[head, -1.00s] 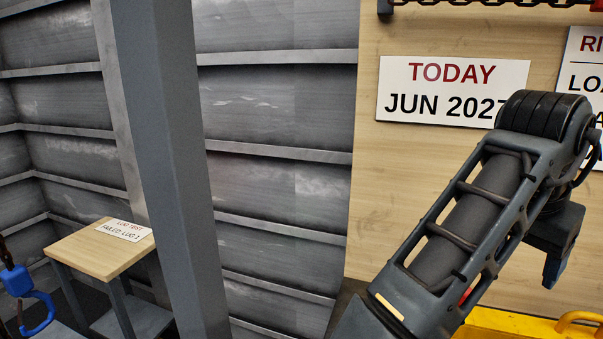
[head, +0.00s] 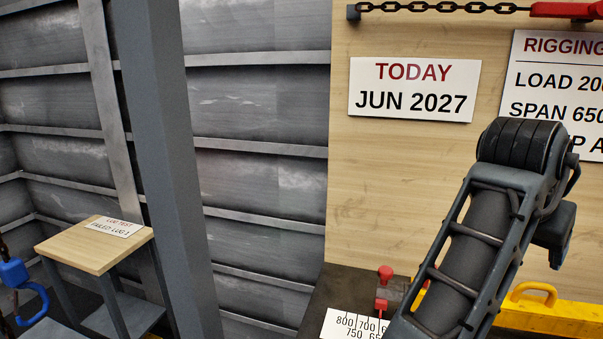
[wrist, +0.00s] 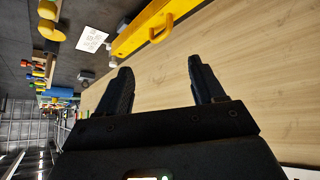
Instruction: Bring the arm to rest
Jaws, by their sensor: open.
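My arm rises from the bottom right in the head view, with its dark ribbed joint (head: 520,142) in front of the wooden board. The fingers of my gripper are not clearly visible there. In the wrist view my gripper (wrist: 158,85) has its two dark fingers spread wide, with nothing between them. The wooden board (wrist: 230,60) lies beyond the fingers.
A yellow beam with a handle (head: 545,310) stands at the lower right. A number scale card (head: 352,325) and a red-knobbed part (head: 385,280) lie left of my arm. A grey post (head: 165,170) and a small table (head: 95,250) stand at left. A chain (head: 440,8) hangs above.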

